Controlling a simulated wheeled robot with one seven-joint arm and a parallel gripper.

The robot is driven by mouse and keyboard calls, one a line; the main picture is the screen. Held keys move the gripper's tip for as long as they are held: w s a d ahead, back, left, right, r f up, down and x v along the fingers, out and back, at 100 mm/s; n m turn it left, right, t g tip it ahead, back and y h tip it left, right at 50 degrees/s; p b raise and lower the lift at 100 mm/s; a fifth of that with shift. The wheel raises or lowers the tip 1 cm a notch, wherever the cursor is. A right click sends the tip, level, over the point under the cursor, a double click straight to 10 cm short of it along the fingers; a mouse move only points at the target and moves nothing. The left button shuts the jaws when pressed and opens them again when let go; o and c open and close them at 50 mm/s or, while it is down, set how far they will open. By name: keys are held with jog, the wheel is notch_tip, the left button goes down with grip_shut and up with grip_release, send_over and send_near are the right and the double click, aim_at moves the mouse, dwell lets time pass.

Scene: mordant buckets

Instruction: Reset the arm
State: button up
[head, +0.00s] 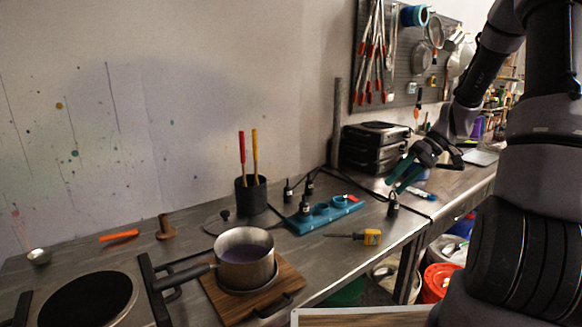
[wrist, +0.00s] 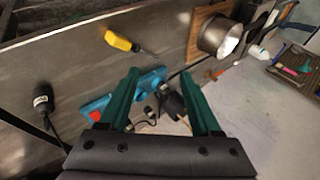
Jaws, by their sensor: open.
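My gripper (head: 402,178) is at the right in the head view, held in the air above the counter near the blue holder (head: 325,215). In the wrist view its two green fingers (wrist: 165,98) are spread apart with nothing held between them. Beyond the fingers, the blue holder (wrist: 97,108) and dark bottles show below. A small dark bottle (head: 393,205) stands at the counter edge just under the gripper in the head view. It also shows at the left in the wrist view (wrist: 42,100).
A pot (head: 244,262) of purple liquid sits on a wooden board (head: 222,308). A yellow-handled screwdriver (head: 371,237) lies near the front edge. A black cup (head: 251,196) holds red and yellow sticks. Black stacked trays (head: 372,150) stand behind the gripper. A pegboard (head: 400,95) hangs above.

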jog(key=s+a+r+m+t+h, duration=0.2)
jog(key=s+r+m+t+h, duration=0.1)
jog(key=s+r, duration=0.6)
jog(key=s+a+r+m+t+h, duration=0.3)
jog(key=s+r+m+t, duration=0.2)
jog(key=s+r, duration=0.4)
notch_tip(320, 180, up, 5)
jog(key=shift+f+m, duration=0.1)
jog(key=shift+m, duration=0.4)
